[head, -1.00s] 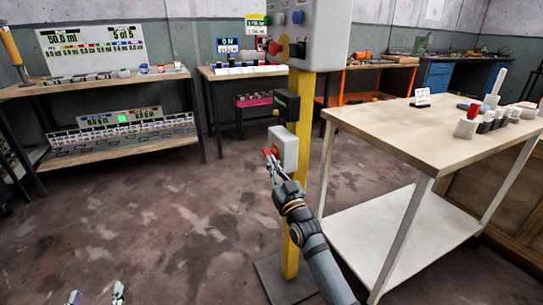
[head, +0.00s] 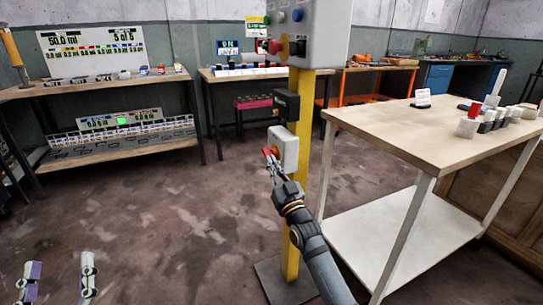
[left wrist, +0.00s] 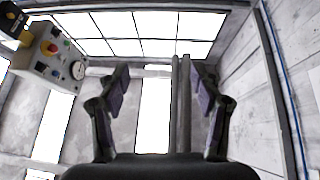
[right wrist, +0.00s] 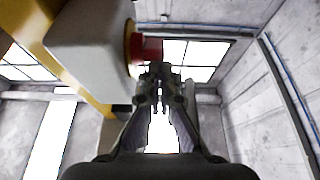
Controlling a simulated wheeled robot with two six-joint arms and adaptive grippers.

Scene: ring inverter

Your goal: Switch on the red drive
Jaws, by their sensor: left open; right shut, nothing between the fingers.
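A white box (head: 289,147) with a red knob (head: 267,152) on its left face is fixed to a yellow post (head: 297,200). My right gripper (head: 271,163) is shut and empty at the red knob. In the right wrist view, the fingertips (right wrist: 154,76) are just below the red knob (right wrist: 149,48), which has a yellow surround; I cannot tell whether they touch it. My left gripper (head: 60,268) is open and empty, low at the left, far from the post. Its spread fingers also show in the left wrist view (left wrist: 160,75). No drive is clearly identifiable by name.
A grey control box (head: 322,35) with coloured buttons tops the post, with a black box (head: 287,105) below it. A wooden-topped table (head: 420,135) stands close on the right, with small parts on it. Shelves (head: 110,90) stand at the left. The floor (head: 170,220) between is clear.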

